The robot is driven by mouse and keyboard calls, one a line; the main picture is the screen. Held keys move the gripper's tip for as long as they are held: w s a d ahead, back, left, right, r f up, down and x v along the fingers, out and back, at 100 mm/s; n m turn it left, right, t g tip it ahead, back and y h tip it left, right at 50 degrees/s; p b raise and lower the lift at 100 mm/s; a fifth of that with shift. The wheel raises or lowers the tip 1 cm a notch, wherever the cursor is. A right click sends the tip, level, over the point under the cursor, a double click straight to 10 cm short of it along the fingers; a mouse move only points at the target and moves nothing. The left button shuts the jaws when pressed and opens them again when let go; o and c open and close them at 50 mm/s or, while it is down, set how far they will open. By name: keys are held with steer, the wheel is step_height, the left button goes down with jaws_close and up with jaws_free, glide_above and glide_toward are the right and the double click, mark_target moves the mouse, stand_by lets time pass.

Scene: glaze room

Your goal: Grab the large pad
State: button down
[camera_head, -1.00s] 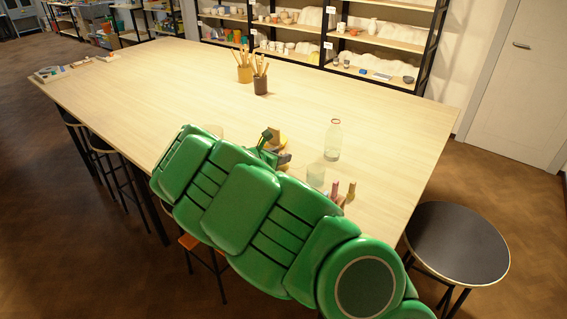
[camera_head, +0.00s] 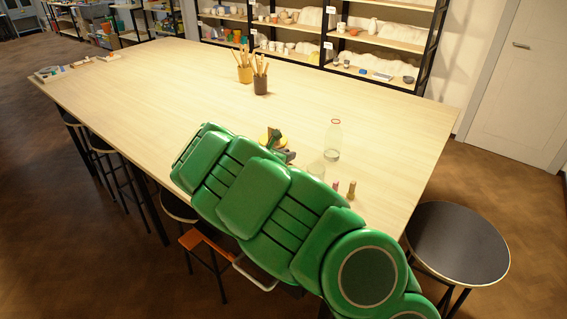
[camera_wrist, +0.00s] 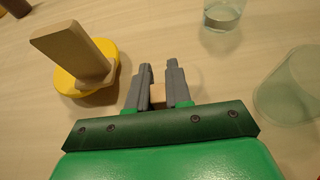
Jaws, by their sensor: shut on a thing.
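A yellow round-edged pad with an upright tan wooden handle (camera_wrist: 78,60) sits on the table left of my gripper in the wrist view. In the head view part of the yellow pad (camera_head: 264,138) shows behind my arm. My gripper (camera_wrist: 158,80) is shut on a small tan block (camera_wrist: 157,95) between its grey fingers. Most of the block is hidden, so I cannot tell its full shape or whether it is a pad. The yellow pad is apart from the fingers. In the head view my gripper (camera_head: 284,150) is low over the table, partly hidden by my arm.
Two small pegs, one pink (camera_head: 336,187) and one brown (camera_head: 351,189), stand near my arm. Brush cups (camera_head: 261,84) are farther back. The table (camera_head: 170,80) is broadly clear at left.

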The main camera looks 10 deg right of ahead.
steer(key=shift+r, duration=0.1)
steer(key=shift+r, duration=0.3)
step_height(320, 180, up, 2)
steer(key=shift+r, duration=0.2)
steer(key=s+r, duration=1)
steer(key=s, duration=0.4)
steer(key=shift+d, duration=0.2)
